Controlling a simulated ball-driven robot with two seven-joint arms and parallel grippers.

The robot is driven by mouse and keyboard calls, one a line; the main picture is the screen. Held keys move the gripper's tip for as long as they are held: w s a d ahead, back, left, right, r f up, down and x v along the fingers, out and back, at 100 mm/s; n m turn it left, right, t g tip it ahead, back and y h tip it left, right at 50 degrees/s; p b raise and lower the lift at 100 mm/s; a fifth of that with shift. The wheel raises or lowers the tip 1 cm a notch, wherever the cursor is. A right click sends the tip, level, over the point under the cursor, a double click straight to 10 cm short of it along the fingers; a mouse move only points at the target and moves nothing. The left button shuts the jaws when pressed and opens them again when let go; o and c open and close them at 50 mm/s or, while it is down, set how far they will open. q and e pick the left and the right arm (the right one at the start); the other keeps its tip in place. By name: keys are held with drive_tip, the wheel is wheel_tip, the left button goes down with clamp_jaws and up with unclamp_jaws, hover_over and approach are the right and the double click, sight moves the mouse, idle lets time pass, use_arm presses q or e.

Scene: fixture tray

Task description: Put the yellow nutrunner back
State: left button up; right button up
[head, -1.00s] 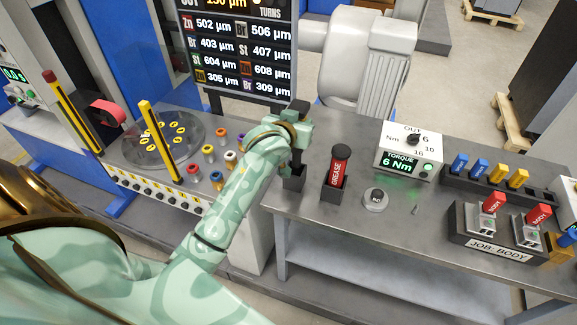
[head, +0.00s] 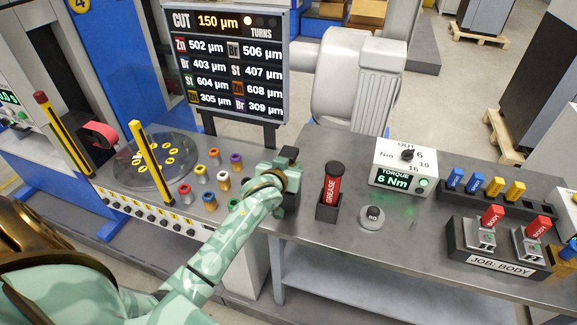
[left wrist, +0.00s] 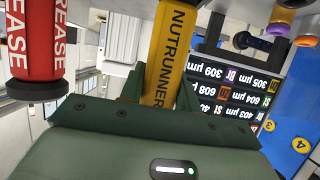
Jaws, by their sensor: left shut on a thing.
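The yellow nutrunner (left wrist: 168,50) shows in the left wrist view, upright along the gripper's axis, with black lettering on its side. My left gripper (head: 287,182) is shut on it. In the head view the hand hides the nutrunner. The hand is low over a dark holder (head: 290,208) at the left end of the grey bench, left of the grease tool. I cannot tell how deep the nutrunner sits in the holder. My right gripper is not in view.
The red grease tool (head: 332,187) stands in its own dark holder close on the right; it also shows in the left wrist view (left wrist: 36,40). A round dial (head: 372,217) and torque box (head: 404,166) are farther right. Several coloured-top pots (head: 209,201) stand left. A display board (head: 233,62) rises behind.

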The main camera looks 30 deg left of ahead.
use_arm(q)
drive_tip(key=o, duration=1.1)
drive_tip(key=shift+f, duration=0.1)
drive_tip(key=shift+c, duration=0.2)
